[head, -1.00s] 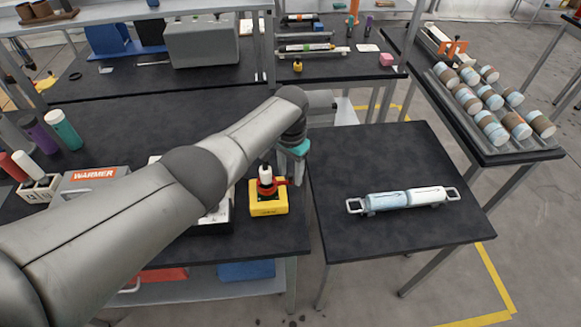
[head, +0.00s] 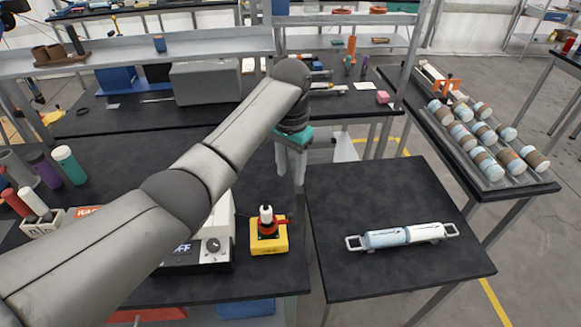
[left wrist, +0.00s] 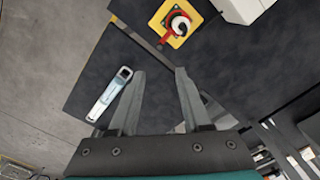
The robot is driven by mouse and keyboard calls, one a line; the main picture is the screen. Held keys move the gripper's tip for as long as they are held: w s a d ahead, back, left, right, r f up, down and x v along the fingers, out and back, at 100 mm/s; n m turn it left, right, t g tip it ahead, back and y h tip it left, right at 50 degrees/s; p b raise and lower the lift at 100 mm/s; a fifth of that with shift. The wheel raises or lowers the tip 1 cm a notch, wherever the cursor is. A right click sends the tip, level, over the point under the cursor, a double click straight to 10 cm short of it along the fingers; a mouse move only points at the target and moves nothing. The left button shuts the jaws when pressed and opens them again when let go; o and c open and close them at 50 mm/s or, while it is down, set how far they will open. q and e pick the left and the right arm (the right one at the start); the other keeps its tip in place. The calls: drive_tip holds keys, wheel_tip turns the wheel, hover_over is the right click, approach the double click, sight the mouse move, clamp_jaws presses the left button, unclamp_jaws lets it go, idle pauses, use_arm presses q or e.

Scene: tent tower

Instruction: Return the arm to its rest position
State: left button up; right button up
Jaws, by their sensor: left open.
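My left arm reaches in from the left in the head view. Its gripper (head: 291,180) points down above the back-left part of the small black table (head: 350,190), near the gap beside the long bench. In the left wrist view the two fingers of the left gripper (left wrist: 157,88) stand apart with nothing between them. A light blue and white tube with a handle at each end (head: 402,236) lies on the small table, clear of the gripper. It also shows in the left wrist view (left wrist: 108,95), left of the fingers. My right gripper is in neither view.
A yellow box with a red switch (head: 268,238) stands on the bench edge, just in front of the gripper. A white device with a dial (head: 212,247) sits under my arm. Several banded rolls lie on a rack (head: 500,178) at right. Shelf posts stand behind.

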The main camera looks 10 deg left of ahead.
use_arm(q)
drive_tip(key=shift+r, duration=0.1)
idle(0.4)
drive_tip(key=s+f+t+h, duration=0.1)
drive_tip(key=s+f+h, duration=0.1)
drive_tip(key=s+f, duration=1.1)
drive_tip(key=s+a+r+n+t+y, duration=0.15)
drive_tip(key=s+a, duration=0.25)
drive_tip(key=s, duration=0.5)
drive_tip(key=s+a+r+n+t, duration=0.15)
drive_tip(key=s+a, duration=0.25)
drive_tip(key=s, duration=0.5)
wheel_tip(320, 180, down, 31)
drive_tip(key=s+g+b, duration=0.1)
drive_tip(key=g+b, duration=0.1)
drive_tip(key=b, duration=0.7)
drive_tip(key=s+a+f+b, duration=0.1)
drive_tip(key=s+f+b, duration=0.3)
drive_tip(key=s+f, duration=0.4)
drive_tip(key=s+a+f+g+b, duration=0.1)
drive_tip(key=s+f+b, duration=0.3)
drive_tip(key=f, duration=0.9)
drive_tip(key=s, duration=0.3)
drive_tip(key=shift+s+a+f, duration=0.35)
drive_tip(key=shift+f, duration=0.05)
